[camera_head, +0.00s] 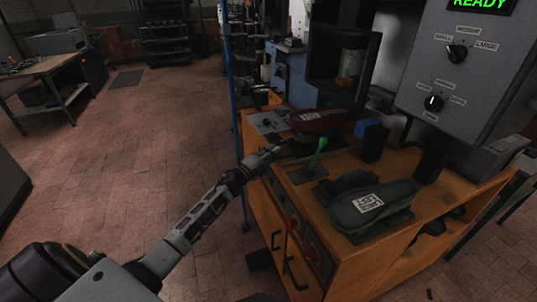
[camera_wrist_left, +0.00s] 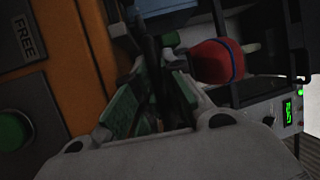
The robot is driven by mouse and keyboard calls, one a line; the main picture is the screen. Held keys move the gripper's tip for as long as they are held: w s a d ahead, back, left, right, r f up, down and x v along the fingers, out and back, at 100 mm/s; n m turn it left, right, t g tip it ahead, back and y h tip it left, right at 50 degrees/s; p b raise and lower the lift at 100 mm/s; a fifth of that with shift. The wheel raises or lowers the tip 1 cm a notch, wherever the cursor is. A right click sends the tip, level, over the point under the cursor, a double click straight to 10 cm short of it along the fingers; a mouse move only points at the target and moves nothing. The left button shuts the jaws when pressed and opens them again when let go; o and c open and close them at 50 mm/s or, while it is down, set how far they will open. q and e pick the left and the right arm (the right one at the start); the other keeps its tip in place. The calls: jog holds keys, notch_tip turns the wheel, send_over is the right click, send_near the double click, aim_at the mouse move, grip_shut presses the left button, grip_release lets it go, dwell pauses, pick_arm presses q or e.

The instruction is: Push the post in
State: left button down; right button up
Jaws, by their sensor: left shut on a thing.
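My left gripper (camera_head: 276,151) reaches over the left edge of the orange bench, beside the red shoe (camera_head: 318,121). In the left wrist view my left gripper's green-padded fingers (camera_wrist_left: 155,88) are closed around a dark upright bar (camera_wrist_left: 151,48). This bar may be the post, but the dim light hides its full shape. The red shoe's rounded end (camera_wrist_left: 212,62), with a blue rim, shows just right of the fingers. The press (camera_head: 345,62) stands behind the red shoe. My right gripper is in neither view.
A green-knobbed lever (camera_head: 320,145) stands close to the gripper's right. A dark green shoe (camera_head: 375,203) with a label lies at the bench front. A grey control box (camera_head: 465,75) reads READY.

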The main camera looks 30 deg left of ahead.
pick_arm(q)
jog(key=shift+f, duration=0.1)
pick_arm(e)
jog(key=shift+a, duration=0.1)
pick_arm(q)
jog(key=c, duration=1.5)
grip_release()
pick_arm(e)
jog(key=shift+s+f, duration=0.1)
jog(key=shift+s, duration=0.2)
